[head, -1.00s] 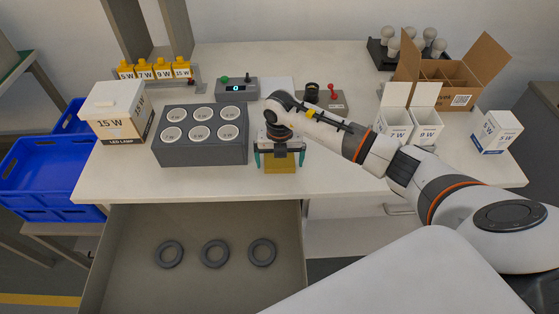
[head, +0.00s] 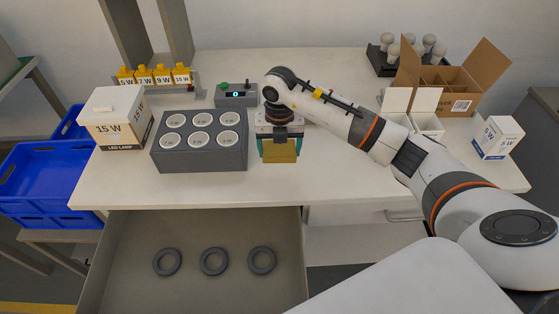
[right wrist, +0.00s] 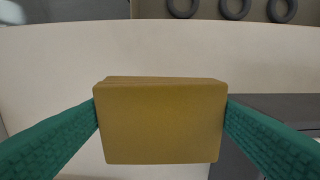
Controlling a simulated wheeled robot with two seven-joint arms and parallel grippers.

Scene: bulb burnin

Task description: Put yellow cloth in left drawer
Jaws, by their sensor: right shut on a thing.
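The yellow cloth (head: 280,152) is a folded mustard-coloured block, held by my right gripper (head: 279,146) above the table, just right of the grey socket block. In the right wrist view the cloth (right wrist: 160,122) sits between the two green fingers, which touch its sides. The left drawer (head: 205,230) is pulled open below the table's front edge. Several inches of its bare floor show around dark grey rings (head: 214,261) lying inside it. My left gripper is not in view.
The grey socket block (head: 200,155) stands left of my right gripper. A 15 W lamp box (head: 115,125) is further left, and blue crates (head: 45,180) are beside the table. Open white boxes and a cardboard carton (head: 455,85) stand at the right. The table front is clear.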

